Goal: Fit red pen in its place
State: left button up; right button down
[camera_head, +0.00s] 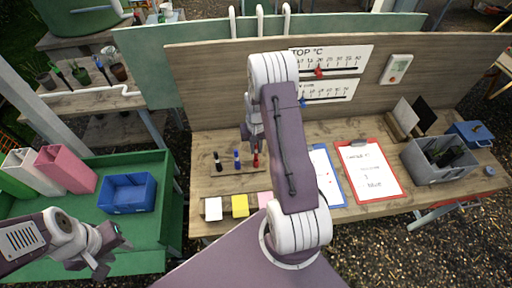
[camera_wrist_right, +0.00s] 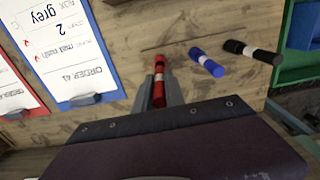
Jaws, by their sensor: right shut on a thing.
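The red pen (camera_head: 256,160) is upright at the right end of a wooden pen stand (camera_head: 238,171) on the bench. My right gripper (camera_wrist_right: 158,92) is shut on the red pen, which also shows between its fingers in the right wrist view (camera_wrist_right: 159,68). I cannot tell whether its lower end is in the stand or just above it. A blue pen (camera_head: 237,159) and a black pen (camera_head: 217,161) stand upright in the stand to its left. My left gripper (camera_head: 112,252) hangs over the green table, apart from the pens; its jaw opening is unclear.
White and yellow pads (camera_head: 240,205) lie in front of the stand. A blue clipboard (camera_head: 342,189) and a red clipboard (camera_head: 399,181) lie to the right, with a grey bin (camera_head: 418,170) beyond. A sliding-scale board (camera_head: 328,62) stands behind. A blue tray (camera_head: 128,205) sits on the green table.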

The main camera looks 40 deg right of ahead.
aim_at(256, 154)
jog(key=shift+f, duration=0.5)
jog(key=shift+f+b, duration=1.35)
jog(key=shift+f, duration=0.2)
jog(key=c, duration=1.3)
grip_release()
